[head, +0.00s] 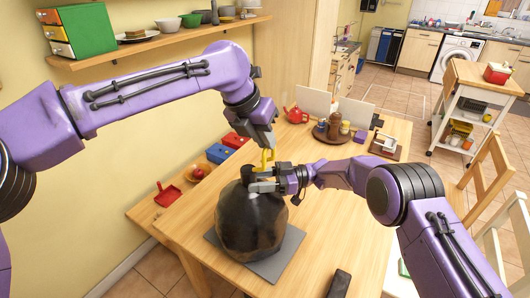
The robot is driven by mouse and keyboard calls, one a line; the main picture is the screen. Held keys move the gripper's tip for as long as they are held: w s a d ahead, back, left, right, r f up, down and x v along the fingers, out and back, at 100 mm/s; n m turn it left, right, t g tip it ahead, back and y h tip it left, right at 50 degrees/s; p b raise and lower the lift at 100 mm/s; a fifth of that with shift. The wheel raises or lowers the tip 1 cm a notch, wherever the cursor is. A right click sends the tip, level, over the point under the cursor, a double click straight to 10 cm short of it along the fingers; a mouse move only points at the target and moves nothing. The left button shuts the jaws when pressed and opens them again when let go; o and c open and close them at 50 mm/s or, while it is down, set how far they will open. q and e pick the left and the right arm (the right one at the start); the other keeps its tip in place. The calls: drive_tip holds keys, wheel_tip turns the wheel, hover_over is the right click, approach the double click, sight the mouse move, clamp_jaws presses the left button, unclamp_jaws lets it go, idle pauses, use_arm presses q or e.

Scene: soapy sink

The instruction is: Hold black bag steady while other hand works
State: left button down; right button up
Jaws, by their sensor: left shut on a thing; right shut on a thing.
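The black bag (252,225) is a round, full, dark bundle standing on a grey mat (283,262) on the wooden table. My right gripper (262,186) comes in from the right and is shut on the bag's gathered top. My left gripper (266,150) is just above it, pointing down, and is shut on a thin yellow piece (267,160). The yellow piece hangs close over the bag's neck. I cannot tell whether it touches the bag. The grippers partly hide the neck.
A red dustpan (169,195) and a blue box (214,154) lie left of the bag. A round tray (330,135) with jars, a red teapot (296,115) and a small rack (385,143) stand behind. A dark block (340,283) lies at the front. The table's right side is clear.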

use_arm(q)
drive_tip(key=shift+r, duration=0.25)
drive_tip(key=c, duration=1.1)
unclamp_jaws()
drive_tip(key=v, duration=1.2)
